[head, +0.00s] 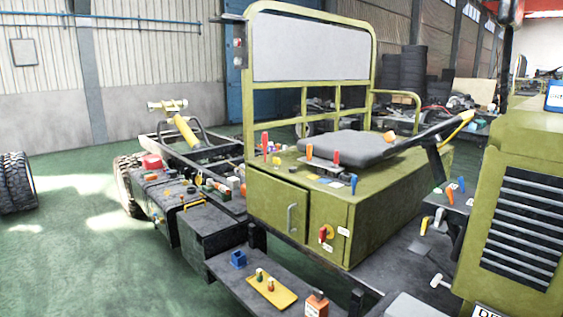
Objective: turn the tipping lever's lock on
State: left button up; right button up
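On the olive seat box (390,205) stand several coloured levers. A red lever (265,143) and a smaller yellow one (277,160) stand at its left end. An orange lever (309,151), a red lever (336,158) and a blue lever (354,184) stand by a small dark panel with labels (325,181) before the seat. A red handle (323,233) on a yellow disc sits on the box's front face, beside white labels. I cannot tell which one is the tipping lever, nor make out its lock. Neither of my grippers is in view.
A low dark step (225,268) in front carries a yellow plate (270,290), a blue block (238,259) and an orange block (316,305). Green floor (80,250) lies open at left.

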aim_at(277, 161)
jog(key=i+j+z, duration=0.1)
jog(key=j+z, duration=0.3)
jog(key=i+j+z, duration=0.1)
jog(key=z, duration=0.35)
jog(key=j+z, duration=0.2)
jog(key=z, duration=0.3)
jog(key=j+z, duration=0.2)
jog(key=z, duration=0.25)
jog(key=j+z, duration=0.35)
jog(key=j, duration=0.15)
jog(key=k+j+z, duration=0.1)
jog(key=j+z, duration=0.25)
jog(key=j, duration=0.2)
jog(key=k+j+z, duration=0.1)
jog(key=j, duration=0.25)
jog(key=k+j+z, duration=0.15)
jog(key=j, duration=0.2)
jog(key=j+z, duration=0.1)
jog(key=j, duration=0.25)
jog(key=k+j, duration=0.15)
jog(key=j, duration=0.2)
jog(key=k+j, duration=0.15)
jog(key=j, duration=0.15)
jog(key=k+j, duration=0.15)
jog(key=j, duration=0.2)
jog(key=z, duration=0.05)
